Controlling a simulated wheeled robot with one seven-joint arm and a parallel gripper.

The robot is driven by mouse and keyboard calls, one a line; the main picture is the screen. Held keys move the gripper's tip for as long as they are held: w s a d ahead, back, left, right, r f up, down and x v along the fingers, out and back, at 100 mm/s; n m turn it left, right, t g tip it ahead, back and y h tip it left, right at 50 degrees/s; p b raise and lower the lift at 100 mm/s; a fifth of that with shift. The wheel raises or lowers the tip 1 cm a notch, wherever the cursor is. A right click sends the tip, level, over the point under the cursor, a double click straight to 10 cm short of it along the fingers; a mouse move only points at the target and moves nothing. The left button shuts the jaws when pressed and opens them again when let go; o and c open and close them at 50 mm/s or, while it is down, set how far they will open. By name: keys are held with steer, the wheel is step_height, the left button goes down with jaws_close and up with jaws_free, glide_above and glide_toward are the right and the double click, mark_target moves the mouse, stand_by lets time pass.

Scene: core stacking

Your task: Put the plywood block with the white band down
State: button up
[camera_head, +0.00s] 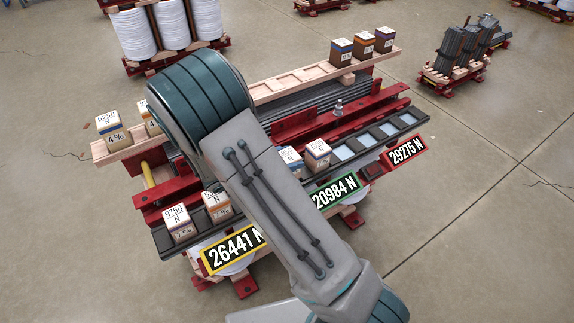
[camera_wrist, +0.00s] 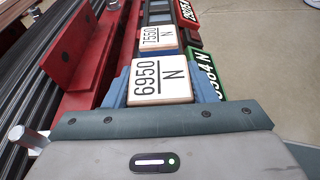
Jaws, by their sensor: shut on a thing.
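My gripper (camera_wrist: 160,84) is shut on a block (camera_wrist: 160,88) with a white top reading 6950 N, between its blue fingers in the wrist view. The block's sides are hidden there, so its band cannot be seen. It sits low in line with the row of slots; I cannot tell whether it touches the bottom. Another block (camera_wrist: 158,36), reading 7550 N, stands just beyond it. Two blocks (camera_head: 317,154) show close together to the right of the arm, the nearer-to-arm one (camera_head: 290,157) probably the held one.
The slotted rack (camera_head: 408,121) has several empty pale-blue slots to the right. Blocks (camera_head: 180,222) stand at its left end. More blocks stand on the wooden rail (camera_head: 270,90) behind. Number plates (camera_head: 334,192) line the front. A red beam (camera_wrist: 80,50) runs beside the gripper.

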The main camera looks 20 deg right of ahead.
steer(key=shift+f, duration=1.1)
steer(key=shift+f, duration=0.25)
steer(key=o, duration=1.1)
steer(key=shift+r, duration=0.15)
